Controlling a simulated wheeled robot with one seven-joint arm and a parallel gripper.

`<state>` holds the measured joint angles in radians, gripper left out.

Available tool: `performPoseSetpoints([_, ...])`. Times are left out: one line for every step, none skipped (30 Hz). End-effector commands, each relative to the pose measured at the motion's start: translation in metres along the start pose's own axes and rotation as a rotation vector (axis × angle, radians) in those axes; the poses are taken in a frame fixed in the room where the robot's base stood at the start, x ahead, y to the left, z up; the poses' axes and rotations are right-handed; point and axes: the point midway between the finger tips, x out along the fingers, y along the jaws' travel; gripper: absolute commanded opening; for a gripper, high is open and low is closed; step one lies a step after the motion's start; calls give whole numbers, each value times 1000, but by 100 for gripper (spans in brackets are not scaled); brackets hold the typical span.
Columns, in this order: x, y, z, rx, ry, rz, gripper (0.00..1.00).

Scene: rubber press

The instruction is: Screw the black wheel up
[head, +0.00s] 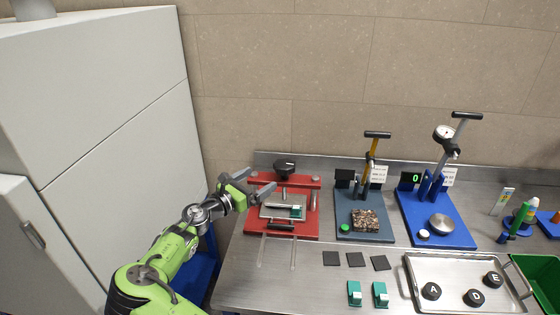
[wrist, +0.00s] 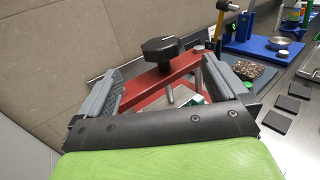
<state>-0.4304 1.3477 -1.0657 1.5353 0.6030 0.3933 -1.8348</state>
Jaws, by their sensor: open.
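The black wheel (head: 284,165) is a dark knob on top of the red press (head: 250,225), at the left end of the bench. In the wrist view the wheel (wrist: 162,48) stands above the red crossbar (wrist: 150,83), with a metal screw shaft below it. My gripper (head: 262,182) is to the left of the wheel in the head view, with its fingers spread. In the wrist view my gripper (wrist: 165,85) is open and empty, its two grey fingers on either side of the picture. The wheel shows beyond and between them, apart from both.
A grey press (head: 345,232) and a blue press (head: 455,240) stand to the right. In front lie black squares (head: 355,259), green-and-white pieces (head: 354,293) and a metal tray (head: 450,258) with black knobs. A white cabinet (head: 110,100) borders the left.

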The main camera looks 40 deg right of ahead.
Motion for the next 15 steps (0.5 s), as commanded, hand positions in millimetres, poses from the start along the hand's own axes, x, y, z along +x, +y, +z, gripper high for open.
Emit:
performPoseSetpoints([15, -2, -1, 0, 1, -6, 100])
performPoseSetpoints([22, -1, 0, 1, 1, -5, 100])
performPoseSetpoints([33, -2, -1, 1, 1, -6, 100])
performPoseSetpoints([40, -2, 0, 2, 1, -6, 100])
performPoseSetpoints([48, -2, -1, 2, 1, -5, 100])
performPoseSetpoints([58, -2, -1, 2, 2, -4, 100])
performPoseSetpoints([66, -2, -1, 2, 2, -6, 100])
performPoseSetpoints([74, -2, -1, 2, 2, -5, 100])
performPoseSetpoints([83, -2, -1, 1, 1, -5, 100])
performPoseSetpoints([91, -2, -1, 2, 1, -4, 100])
performPoseSetpoints([98, -2, -1, 2, 2, -4, 100])
performPoseSetpoints([106, -2, -1, 2, 2, -4, 100])
performPoseSetpoints([111, -2, -1, 3, 2, -3, 100])
performPoseSetpoints([116, -1, -1, 3, 2, -3, 100])
performPoseSetpoints([121, -1, -1, 3, 2, -3, 100])
